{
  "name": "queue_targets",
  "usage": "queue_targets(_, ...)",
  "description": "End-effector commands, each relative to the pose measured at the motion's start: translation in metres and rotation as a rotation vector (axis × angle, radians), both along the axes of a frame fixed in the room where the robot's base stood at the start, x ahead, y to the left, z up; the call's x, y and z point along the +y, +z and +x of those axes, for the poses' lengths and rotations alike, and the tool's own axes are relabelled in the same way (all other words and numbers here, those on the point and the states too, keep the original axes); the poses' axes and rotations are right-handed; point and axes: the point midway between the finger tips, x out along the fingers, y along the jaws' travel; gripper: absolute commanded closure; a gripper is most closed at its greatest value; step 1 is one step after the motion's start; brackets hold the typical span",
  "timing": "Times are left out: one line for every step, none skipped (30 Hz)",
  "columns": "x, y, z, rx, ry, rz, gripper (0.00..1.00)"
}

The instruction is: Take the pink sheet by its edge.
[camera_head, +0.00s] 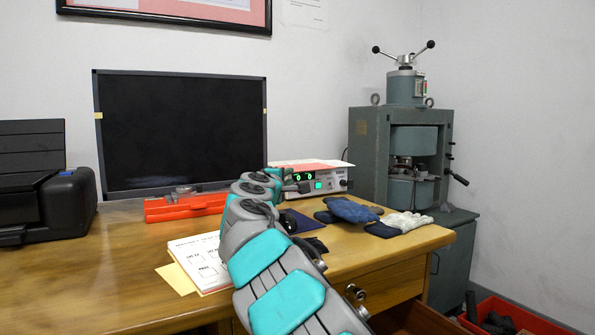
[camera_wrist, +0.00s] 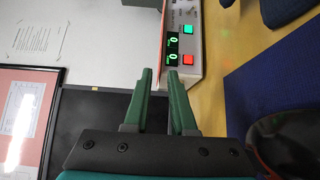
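The pink sheet (camera_head: 318,165) lies flat on top of a white instrument with green digits, on the desk, with paler paper beside it. In the wrist view, which is turned on its side, the sheet shows edge-on as a thin pink line (camera_wrist: 164,28) along the instrument's top. My gripper (camera_wrist: 161,71) is open, with two green fingers apart and nothing seen held between them. In that view the sheet's edge lines up with the gap; I cannot tell the remaining distance. In the head view, my arm hides most of the gripper at the instrument's left end.
A dark monitor (camera_head: 180,130) and a red-orange tool case (camera_head: 185,207) are to the left. Blue gloves (camera_head: 350,210) and white gloves (camera_head: 408,221) lie to the right. A booklet (camera_head: 200,262) lies in front.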

Motion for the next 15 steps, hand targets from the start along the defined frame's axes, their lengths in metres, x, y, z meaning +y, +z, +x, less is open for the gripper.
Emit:
queue_targets(-0.002, 0.0, 0.008, 0.003, -0.001, 0.002, 0.76)
queue_targets(-0.003, 0.001, 0.011, 0.003, -0.001, 0.002, 0.76)
queue_targets(-0.003, 0.002, 0.015, 0.002, 0.0, 0.001, 0.76)
queue_targets(-0.004, 0.002, 0.019, 0.001, 0.0, 0.001, 0.76)
queue_targets(-0.005, 0.002, 0.022, 0.001, 0.0, 0.001, 0.76)
queue_targets(-0.006, 0.001, 0.027, 0.002, 0.0, 0.001, 0.76)
queue_targets(-0.006, 0.001, 0.031, 0.003, 0.0, 0.002, 0.76)
queue_targets(-0.007, 0.001, 0.034, 0.004, 0.0, 0.002, 0.76)
queue_targets(-0.007, 0.002, 0.038, 0.003, 0.0, 0.001, 0.76)
queue_targets(-0.008, 0.002, 0.041, 0.002, 0.001, 0.0, 0.76)
queue_targets(-0.009, 0.002, 0.044, 0.002, 0.001, 0.001, 0.76)
queue_targets(-0.009, 0.002, 0.049, 0.002, 0.002, 0.002, 0.76)
queue_targets(-0.01, 0.002, 0.052, 0.001, 0.001, 0.003, 0.76)
queue_targets(-0.011, 0.003, 0.055, 0.002, 0.002, 0.002, 0.76)
queue_targets(-0.011, 0.004, 0.058, 0.001, 0.002, 0.001, 0.76)
